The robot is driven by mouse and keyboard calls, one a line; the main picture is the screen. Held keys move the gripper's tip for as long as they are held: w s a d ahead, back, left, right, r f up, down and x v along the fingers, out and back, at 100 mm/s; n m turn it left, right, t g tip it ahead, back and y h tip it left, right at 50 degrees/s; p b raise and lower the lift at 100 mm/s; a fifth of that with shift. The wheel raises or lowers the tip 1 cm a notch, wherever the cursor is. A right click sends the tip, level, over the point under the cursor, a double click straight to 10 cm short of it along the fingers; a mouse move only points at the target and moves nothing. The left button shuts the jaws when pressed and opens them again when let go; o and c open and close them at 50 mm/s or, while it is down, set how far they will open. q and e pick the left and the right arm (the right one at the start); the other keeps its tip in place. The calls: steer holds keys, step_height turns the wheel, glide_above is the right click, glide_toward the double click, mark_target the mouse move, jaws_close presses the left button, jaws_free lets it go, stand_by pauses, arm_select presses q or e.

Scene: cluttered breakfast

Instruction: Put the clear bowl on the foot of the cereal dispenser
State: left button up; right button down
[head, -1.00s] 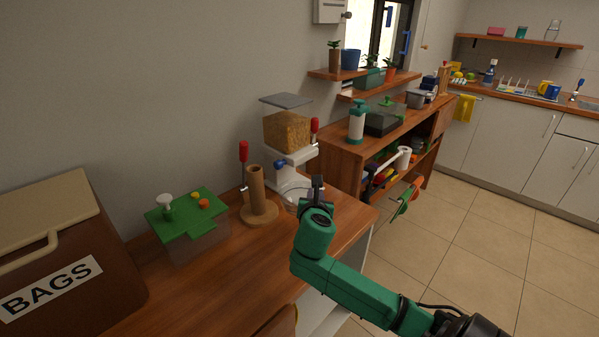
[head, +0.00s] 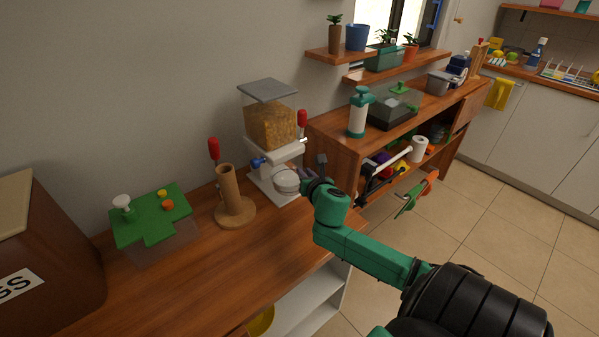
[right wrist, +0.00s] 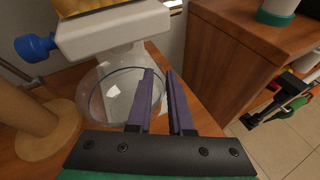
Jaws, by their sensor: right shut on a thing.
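The cereal dispenser (head: 270,128) stands on the wooden counter against the wall, with a white body, a grey lid and cereal in its hopper. Its white foot (head: 262,188) reaches forward under the spout. The clear bowl (head: 286,182) is at the foot, below the spout; whether it touches the foot is hard to tell. My right gripper (head: 306,186) is at the bowl's right side. In the right wrist view, its two dark fingers (right wrist: 160,76) are shut on the right rim of the clear bowl (right wrist: 108,98). My left gripper is not in view.
A wooden post on a round base (head: 235,208) stands close left of the dispenser. A red-handled item (head: 214,150) is behind it. A green-lidded box (head: 150,222) and a brown bags bin (head: 45,255) are farther left. The front counter is clear.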

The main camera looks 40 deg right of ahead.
steer(key=w, duration=0.1)
steer(key=w+d, duration=0.1)
steer(key=w, duration=0.2)
steer(key=shift+w+d+r, duration=0.1)
steer(key=shift+w+d, duration=0.05)
steer(key=shift+d, duration=0.2)
step_height(320, 180, down, 4)
steer(key=shift+w+r+b, duration=0.1)
steer(key=shift+r+b, duration=0.05)
steer(key=shift+b, duration=0.3)
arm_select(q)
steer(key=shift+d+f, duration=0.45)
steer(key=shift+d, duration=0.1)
arm_select(e)
steer(key=c, duration=0.8)
jaws_free()
arm_select(q)
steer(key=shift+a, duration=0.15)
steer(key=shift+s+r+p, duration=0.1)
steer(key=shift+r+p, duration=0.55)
steer(key=shift+p, duration=0.05)
arm_select(e)
steer(key=v, duration=1.2)
